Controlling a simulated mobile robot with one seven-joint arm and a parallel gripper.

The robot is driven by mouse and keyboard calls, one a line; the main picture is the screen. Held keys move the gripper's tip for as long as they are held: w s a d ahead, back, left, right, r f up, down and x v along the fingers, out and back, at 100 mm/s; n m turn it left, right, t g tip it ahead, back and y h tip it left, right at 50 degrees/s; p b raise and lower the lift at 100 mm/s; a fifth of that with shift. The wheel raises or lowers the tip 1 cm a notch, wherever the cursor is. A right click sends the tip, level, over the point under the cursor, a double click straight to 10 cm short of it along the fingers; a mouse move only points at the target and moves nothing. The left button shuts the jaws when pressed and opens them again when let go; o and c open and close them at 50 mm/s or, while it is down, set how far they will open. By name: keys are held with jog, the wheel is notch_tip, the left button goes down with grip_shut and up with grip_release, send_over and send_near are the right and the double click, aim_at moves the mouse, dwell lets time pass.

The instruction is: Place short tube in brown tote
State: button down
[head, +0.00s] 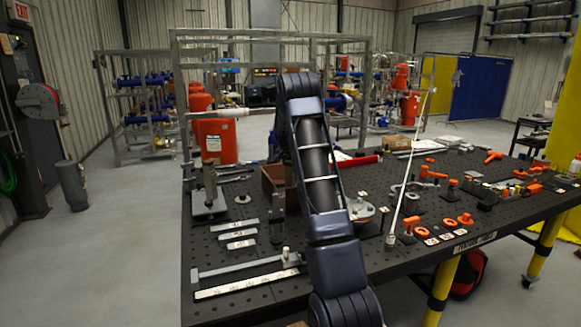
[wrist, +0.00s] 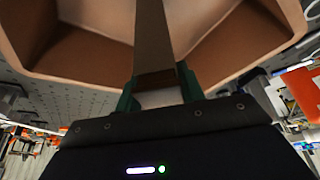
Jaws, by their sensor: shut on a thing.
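My gripper (wrist: 159,82) shows in the wrist view with its green fingers shut on the short tube (wrist: 154,35), which looks like a grey-brown bar running up the picture. The brown tote (wrist: 235,48) fills the upper part of the wrist view, open, with the tube in front of its inside. How far the tube is above the tote floor cannot be told. In the head view the brown tote (head: 270,180) stands on the black table, partly hidden by my arm. The gripper and the tube are hidden behind my arm there.
The black perforated table (head: 370,285) carries flat metal bars (head: 238,234), a metal stand (head: 209,190) and a tall thin rod (head: 411,160) right of my arm. Several orange parts lie on the right side. The table's front middle is mostly clear.

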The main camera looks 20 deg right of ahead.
jog(key=c, duration=0.9)
grip_release()
jog(key=shift+f, duration=0.1)
